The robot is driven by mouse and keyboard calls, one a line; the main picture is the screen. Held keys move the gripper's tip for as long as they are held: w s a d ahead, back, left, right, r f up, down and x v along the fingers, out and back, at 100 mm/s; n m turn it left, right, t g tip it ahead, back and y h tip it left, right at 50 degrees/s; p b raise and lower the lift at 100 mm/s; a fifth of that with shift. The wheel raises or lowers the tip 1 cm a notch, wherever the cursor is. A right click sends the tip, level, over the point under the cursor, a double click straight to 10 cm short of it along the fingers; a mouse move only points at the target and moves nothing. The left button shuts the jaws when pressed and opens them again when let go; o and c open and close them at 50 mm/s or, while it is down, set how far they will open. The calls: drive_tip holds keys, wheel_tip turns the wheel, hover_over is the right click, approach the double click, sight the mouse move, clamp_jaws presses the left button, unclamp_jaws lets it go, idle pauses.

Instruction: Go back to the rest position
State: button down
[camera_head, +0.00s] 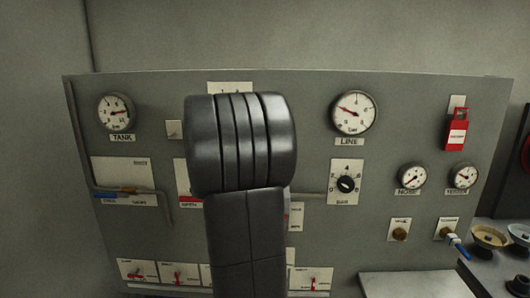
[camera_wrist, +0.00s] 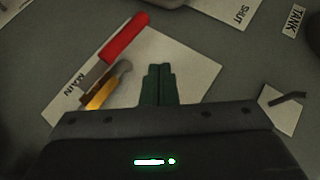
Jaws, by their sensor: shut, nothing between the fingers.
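My gripper (camera_wrist: 159,72) shows in the wrist view with its two dark fingers together and nothing between them. Its tips are over a pale plate marked MAIN (camera_wrist: 192,70) on the grey panel. A red-handled lever (camera_wrist: 125,38) with a brass part (camera_wrist: 103,92) lies to the left of the fingers, apart from them in the picture. In the head view my dark arm stands upright in front of the panel (camera_head: 320,110) and covers its middle. My gripper is hidden there.
The panel carries a TANK gauge (camera_head: 117,112), a LINE gauge (camera_head: 354,113), a selector knob (camera_head: 345,184) and a red lockout padlock (camera_head: 456,133). Small red switches (camera_head: 178,276) line its lower edge. A side bench with bowls (camera_head: 489,237) stands at right.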

drive_tip(key=shift+w+d, duration=0.25)
drive_tip(key=shift+d, duration=0.25)
drive_tip(key=shift+s+d+r+m+t+y, duration=0.2)
drive_tip(key=shift+d+r+y, duration=0.1)
drive_tip(key=shift+d, duration=0.2)
drive_tip(key=shift+s+d+r+m+t+y, duration=0.1)
drive_tip(key=shift+d+r+m+y, duration=0.15)
drive_tip(key=shift+d, duration=0.2)
drive_tip(key=shift+f, duration=0.1)
drive_tip(key=shift+a, duration=0.1)
